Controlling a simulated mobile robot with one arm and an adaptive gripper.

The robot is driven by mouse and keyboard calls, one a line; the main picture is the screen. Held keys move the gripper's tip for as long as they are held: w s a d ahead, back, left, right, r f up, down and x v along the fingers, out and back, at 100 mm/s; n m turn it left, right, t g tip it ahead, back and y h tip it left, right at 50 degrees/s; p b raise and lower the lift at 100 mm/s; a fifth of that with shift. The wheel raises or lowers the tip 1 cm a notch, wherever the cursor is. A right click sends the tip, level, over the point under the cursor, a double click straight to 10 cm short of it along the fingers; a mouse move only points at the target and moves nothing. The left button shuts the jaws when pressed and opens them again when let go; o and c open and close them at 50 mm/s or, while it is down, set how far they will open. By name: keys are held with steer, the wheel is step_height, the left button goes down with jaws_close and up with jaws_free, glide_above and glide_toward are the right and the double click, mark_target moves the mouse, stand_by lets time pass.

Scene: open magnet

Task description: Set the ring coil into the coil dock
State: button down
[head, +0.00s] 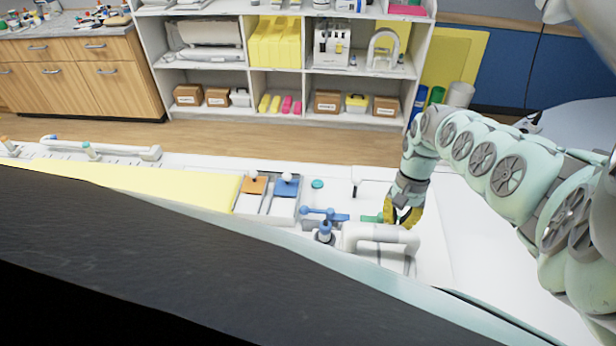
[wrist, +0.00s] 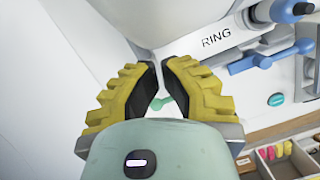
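My gripper (head: 403,213), with yellow ribbed fingers, is low over the right part of the white bench in the head view. A white looped tube (head: 382,234), perhaps the ring coil, lies just left of and nearer than it. In the wrist view my gripper (wrist: 160,63) has its black pads close together, a narrow gap between them. The fingertips are at the lower edge of a pale rounded body (wrist: 160,18); whether they hold it I cannot tell. A white part labelled RING (wrist: 217,38) is just beyond, perhaps the coil dock. A green knob (wrist: 166,104) shows between the fingers.
Blue levers (head: 325,215) stand left of the white tube. A tray with orange and blue blocks (head: 268,207) lies further left, beside a long yellow pad (head: 135,187). A teal disc (head: 317,184) is behind. A white shelf (head: 280,69) stands beyond the bench.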

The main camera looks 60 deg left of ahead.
steer(key=shift+s+d, duration=0.25)
steer(key=shift+p, duration=0.3)
steer(key=shift+s+d+r+p, duration=0.2)
steer(key=shift+s+p, duration=0.2)
steer(key=shift+p, duration=0.2)
steer(key=shift+s+d+r+p, duration=0.1)
steer(key=shift+s+d+p, duration=0.1)
steer(key=shift+s+p, duration=0.3)
steer(key=shift+d+f+p, duration=0.1)
steer(key=shift+f+p, duration=0.05)
steer(key=shift+p, duration=0.15)
steer(key=shift+f, duration=0.2)
